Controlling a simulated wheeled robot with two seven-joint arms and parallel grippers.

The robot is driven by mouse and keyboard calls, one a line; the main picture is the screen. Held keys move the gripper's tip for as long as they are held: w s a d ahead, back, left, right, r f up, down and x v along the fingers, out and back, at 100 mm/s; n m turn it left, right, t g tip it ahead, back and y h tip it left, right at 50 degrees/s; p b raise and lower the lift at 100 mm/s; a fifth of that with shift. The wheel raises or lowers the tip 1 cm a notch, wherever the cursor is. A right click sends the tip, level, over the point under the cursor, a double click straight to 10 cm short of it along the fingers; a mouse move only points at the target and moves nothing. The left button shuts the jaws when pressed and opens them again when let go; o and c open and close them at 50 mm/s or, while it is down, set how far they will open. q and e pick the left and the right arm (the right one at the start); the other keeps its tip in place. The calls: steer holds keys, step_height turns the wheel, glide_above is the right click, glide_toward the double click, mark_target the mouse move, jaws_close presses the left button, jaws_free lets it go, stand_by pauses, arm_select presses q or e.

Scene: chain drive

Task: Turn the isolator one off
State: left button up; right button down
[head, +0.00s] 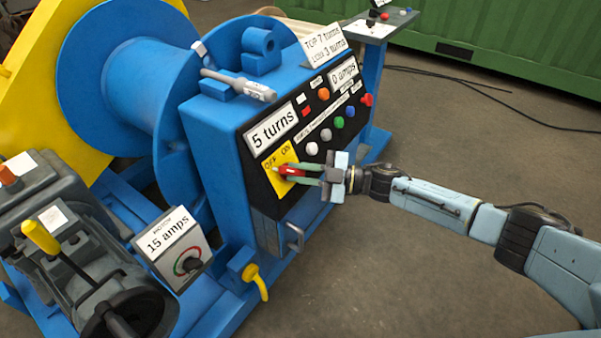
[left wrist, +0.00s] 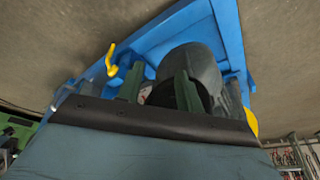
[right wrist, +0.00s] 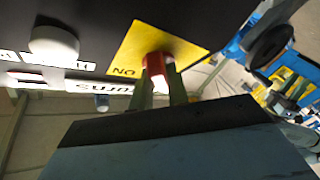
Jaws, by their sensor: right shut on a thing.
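The isolator is a yellow plate (head: 273,162) marked OFF at left and ON at right, low on the black front panel of the blue cabinet. Its red knob (right wrist: 158,68) shows in the right wrist view, in front of the yellow plate. My right gripper (head: 290,173) is at the plate, with its fingers shut on the red knob, partly hiding it in the head view. I cannot tell which mark the knob points to. My left gripper (left wrist: 158,88) shows only in the left wrist view. Its fingers are apart, with a dark rounded part beyond them.
A metal handle (head: 295,238) and yellow lever (head: 256,280) are below. A 15 amps box (head: 172,246) stands left.

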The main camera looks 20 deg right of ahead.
arm_select(q)
steer(key=shift+r, duration=0.1)
arm_select(e)
steer(key=c, duration=1.4)
jaws_free()
steer(key=shift+o, duration=0.2)
